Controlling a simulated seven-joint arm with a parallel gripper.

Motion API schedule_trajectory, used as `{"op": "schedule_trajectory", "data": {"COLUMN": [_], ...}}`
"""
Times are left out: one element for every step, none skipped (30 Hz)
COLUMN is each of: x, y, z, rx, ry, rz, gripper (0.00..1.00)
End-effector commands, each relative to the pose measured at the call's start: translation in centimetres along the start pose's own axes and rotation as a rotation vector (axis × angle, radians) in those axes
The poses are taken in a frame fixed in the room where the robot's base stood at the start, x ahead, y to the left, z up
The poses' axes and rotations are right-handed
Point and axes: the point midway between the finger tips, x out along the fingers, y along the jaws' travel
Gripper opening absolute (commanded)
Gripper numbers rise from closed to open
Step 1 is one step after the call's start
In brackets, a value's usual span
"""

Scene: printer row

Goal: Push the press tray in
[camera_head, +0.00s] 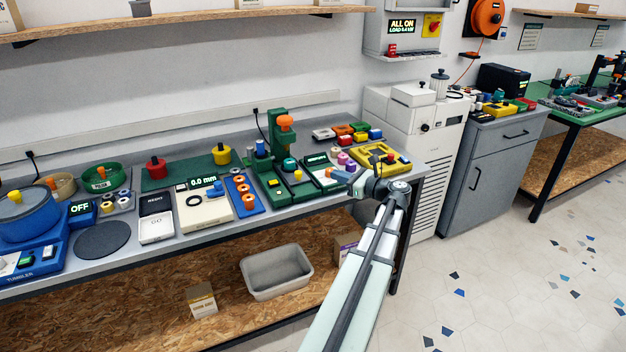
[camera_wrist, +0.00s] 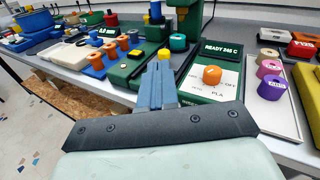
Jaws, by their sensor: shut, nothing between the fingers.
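The green press (camera_head: 278,150) stands on the bench left of my gripper, with an orange knob on top. Its green base (camera_head: 272,188) reaches toward the bench's front edge; the base also shows in the wrist view (camera_wrist: 122,72). I cannot clearly make out the tray's outline or how far out it is. In the head view my gripper (camera_head: 347,177) is over the bench's right part.
Right of the press is a white panel (camera_wrist: 207,82) with an orange knob and a "READY 245 C" display. A pale tray (camera_wrist: 272,115) with several coloured spools lies further right. A blue rack (camera_head: 244,195) with orange pieces lies left of the press.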

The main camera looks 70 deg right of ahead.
Motion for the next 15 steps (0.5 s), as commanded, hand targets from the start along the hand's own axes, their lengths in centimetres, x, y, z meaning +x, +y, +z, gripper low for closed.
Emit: {"op": "schedule_trajectory", "data": {"x": [0.1,0.1,0.0,0.0,-0.1,-0.3,-0.4,-0.5,-0.6,-0.6,-0.7,-0.7,-0.7,-0.6,-0.5], "y": [0.0,0.0,0.0,0.0,0.0,0.0,0.0,0.0,0.0,0.0,0.0,0.1,0.1,0.1,0.1], "z": [0.7,0.9,1.0,1.0,0.6,0.1,-0.4,-0.9,-1.4,-1.7,-1.9,-2.0,-2.0,-2.0,-2.1], "rx": [-0.021,-0.031,-0.036,-0.037,-0.030,-0.019,-0.005,0.007,0.026,0.042,0.056,0.075,0.084,0.092,0.100], "ry": [0.026,0.049,0.084,0.112,0.140,0.174,0.199,0.221,0.247,0.261,0.275,0.276,0.277,0.276,0.276], "rz": [0.004,0.007,0.009,0.010,0.011,0.011,0.010,0.010,0.008,0.006,0.004,0.002,0.001,0.000,-0.001], "gripper": [0.00,0.00,0.00,0.00,0.00,0.00,0.00,0.00,0.00,0.00,0.00,0.00,0.00,0.00,0.00]}}
